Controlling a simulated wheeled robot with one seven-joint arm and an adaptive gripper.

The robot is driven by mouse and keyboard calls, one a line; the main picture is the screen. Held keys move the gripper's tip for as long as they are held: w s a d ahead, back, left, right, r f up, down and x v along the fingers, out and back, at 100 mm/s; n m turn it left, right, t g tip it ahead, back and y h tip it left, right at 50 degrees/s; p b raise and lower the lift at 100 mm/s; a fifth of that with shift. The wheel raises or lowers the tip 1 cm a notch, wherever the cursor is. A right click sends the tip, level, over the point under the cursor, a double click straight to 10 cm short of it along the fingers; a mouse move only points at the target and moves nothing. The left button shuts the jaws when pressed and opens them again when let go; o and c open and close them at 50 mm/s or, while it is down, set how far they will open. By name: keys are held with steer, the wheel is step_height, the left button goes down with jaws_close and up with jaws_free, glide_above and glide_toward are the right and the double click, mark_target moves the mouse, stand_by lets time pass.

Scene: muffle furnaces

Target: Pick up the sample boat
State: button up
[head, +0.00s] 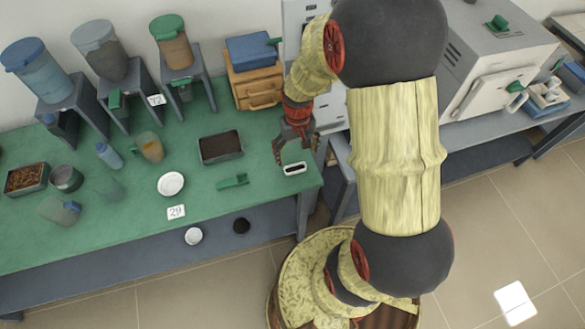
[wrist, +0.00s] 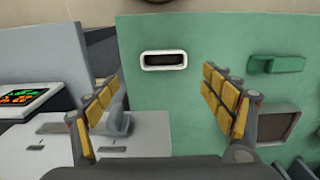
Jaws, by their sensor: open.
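The sample boat (head: 294,169) is a small white rounded-rectangular dish with dark contents. It sits on the green bench top (head: 130,222) near its right front corner. In the wrist view the boat (wrist: 164,67) lies ahead of the gap between my fingers, a little right of the gap's left finger. My gripper (head: 298,156) is above and just behind the boat in the head view. Its two yellow-padded fingers (wrist: 165,105) are spread apart with nothing between them.
A green scoop-like tool (head: 233,182) and a dark-filled tray (head: 221,147) lie left of the boat. A white dish (head: 171,184) is farther left. The bench edge is close to the boat's right. Grey furnaces (head: 490,65) stand to the right.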

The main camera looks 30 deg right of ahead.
mark_target(295, 169)
steer(key=f, duration=0.2)
steer(key=f+b, duration=0.1)
steer(key=f, duration=0.1)
steer(key=f+b, duration=0.1)
steer(key=f, duration=0.2)
steer(key=shift+w+a, duration=0.1)
steer(key=shift+a, duration=0.2)
steer(key=shift+c, duration=0.5)
steer(key=c, duration=1)
